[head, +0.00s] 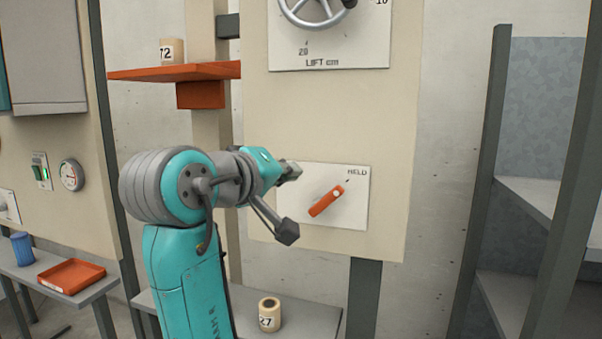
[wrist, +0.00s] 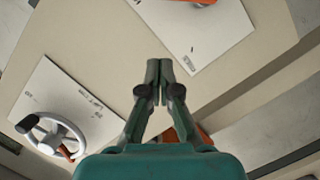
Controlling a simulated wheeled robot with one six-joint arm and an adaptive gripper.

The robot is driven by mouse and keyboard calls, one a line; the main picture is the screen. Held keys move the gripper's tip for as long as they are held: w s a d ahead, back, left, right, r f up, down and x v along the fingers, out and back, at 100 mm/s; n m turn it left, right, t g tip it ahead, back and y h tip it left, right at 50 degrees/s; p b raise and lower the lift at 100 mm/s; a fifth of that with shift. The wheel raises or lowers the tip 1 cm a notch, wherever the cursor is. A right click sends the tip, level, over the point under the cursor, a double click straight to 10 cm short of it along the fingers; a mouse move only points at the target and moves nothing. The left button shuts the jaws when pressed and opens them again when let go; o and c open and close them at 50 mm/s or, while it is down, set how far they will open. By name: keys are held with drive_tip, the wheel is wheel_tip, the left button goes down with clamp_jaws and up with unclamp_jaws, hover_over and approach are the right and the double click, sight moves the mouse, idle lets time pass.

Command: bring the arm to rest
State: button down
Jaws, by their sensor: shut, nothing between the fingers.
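My gripper (head: 293,171) is in front of the beige panel (head: 330,120), just left of the lever plate, apart from the orange lever (head: 326,201). In the wrist view its two fingers (wrist: 159,68) are shut with nothing between them. The orange lever slants up to the right on a white plate (head: 355,215), its upper end near the mark HELD. My arm (head: 185,190) is raised and bent, reaching toward the panel.
A handwheel (head: 312,8) sits above on a plate marked LIFT cm. An orange shelf (head: 150,73) at upper left bears a spool marked 12 (head: 171,51). A spool marked 27 (head: 269,314) stands on the grey bench (head: 315,322) below. Grey posts (head: 485,180) stand at right.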

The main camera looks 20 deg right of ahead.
wheel_tip(320, 180, down, 25)
drive_tip(key=w+n+t+y, duration=0.3)
drive_tip(key=n+t, duration=0.1)
drive_tip(key=n, duration=0.1)
drive_tip(key=s+d+f+n+t+y, duration=0.15)
drive_tip(key=s+f, duration=0.35)
drive_tip(key=f, duration=0.5)
drive_tip(key=s+a+f+n+g+y, duration=0.1)
drive_tip(key=s+f+y, duration=0.3)
drive_tip(key=f, duration=0.6)
drive_tip(key=s+d+f+m+y, duration=0.1)
drive_tip(key=s+f+y, duration=0.1)
drive_tip(key=s+f, duration=0.6)
drive_tip(key=s+d+f+m+y, duration=0.1)
drive_tip(key=s+f, duration=0.2)
drive_tip(key=s, duration=1)
drive_tip(key=s+r+m, duration=0.2)
drive_tip(key=s+m, duration=0.1)
drive_tip(key=s, duration=0.7)
drive_tip(key=s+d+r+m, duration=0.1)
drive_tip(key=s+r+m, duration=0.1)
drive_tip(key=s, duration=0.9)
drive_tip(key=shift+r+m, duration=0.15)
drive_tip(key=shift+m, duration=0.6)
